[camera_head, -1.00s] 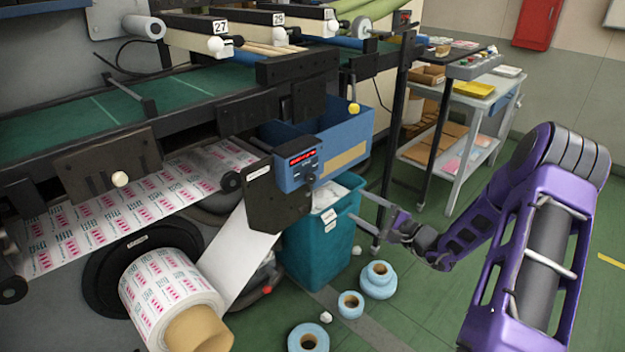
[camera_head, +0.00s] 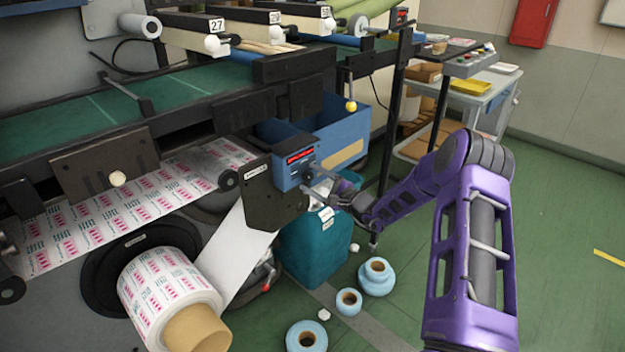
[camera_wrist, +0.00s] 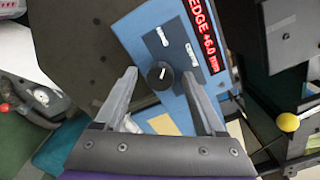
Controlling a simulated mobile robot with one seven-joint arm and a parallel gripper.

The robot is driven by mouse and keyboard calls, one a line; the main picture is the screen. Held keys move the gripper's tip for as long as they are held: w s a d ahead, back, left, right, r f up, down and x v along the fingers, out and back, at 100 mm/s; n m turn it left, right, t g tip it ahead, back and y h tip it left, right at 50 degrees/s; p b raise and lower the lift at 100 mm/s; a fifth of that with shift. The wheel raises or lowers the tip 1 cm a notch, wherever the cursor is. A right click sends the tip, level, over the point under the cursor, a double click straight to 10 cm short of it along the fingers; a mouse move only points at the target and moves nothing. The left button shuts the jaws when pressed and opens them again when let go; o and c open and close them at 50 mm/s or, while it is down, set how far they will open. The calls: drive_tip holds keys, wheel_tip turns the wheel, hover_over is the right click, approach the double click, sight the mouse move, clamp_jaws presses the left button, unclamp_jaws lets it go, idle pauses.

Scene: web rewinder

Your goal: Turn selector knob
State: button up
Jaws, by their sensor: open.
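The selector knob (camera_wrist: 159,75) is a small round black knob with a white pointer line, on the blue control box (camera_wrist: 150,22). In the wrist view it lies between the fingertips of my open gripper (camera_wrist: 160,82), and neither finger clearly touches it. A red display on the box reads "EDGE +6.0 mm" in the wrist view. In the head view, the blue control box (camera_head: 283,178) sits on the dark bracket of the machine, and my gripper (camera_head: 312,182) is at its right side. There the knob is partly hidden by the fingers.
A printed paper roll (camera_head: 165,290) sits below left of the box. A teal bin (camera_head: 305,252) stands below my gripper, with light blue rolls (camera_head: 376,277) on the floor. A yellow ball-tipped lever (camera_wrist: 288,122) is to the right in the wrist view.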

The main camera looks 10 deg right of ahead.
drive_tip(key=shift+w, duration=0.1)
clamp_jaws()
idle(0.4)
drive_tip(key=m, duration=0.4)
drive_tip(key=shift+m, duration=2.3)
drive_tip(key=shift+r, duration=0.1)
